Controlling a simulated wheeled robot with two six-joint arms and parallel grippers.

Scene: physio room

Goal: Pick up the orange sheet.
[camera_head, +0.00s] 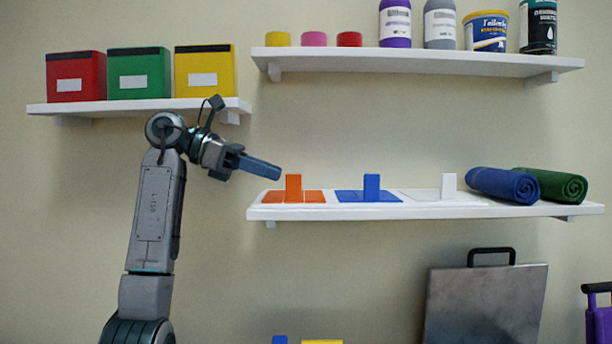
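The orange sheet (293,187) lies on the lower wall shelf (430,211), near its left end. It looks flat, with an upright orange tab at its middle. My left gripper (278,174) reaches in from the left, with its blue fingers pointing right and slightly down. My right gripper is out of view.
A blue sheet (371,186) and a white sheet (448,187) lie to the right, then blue (502,185) and green (550,185) rolls. An upper-left shelf (140,107) with boxes is above my arm. Another shelf (420,62) hangs above the sheets.

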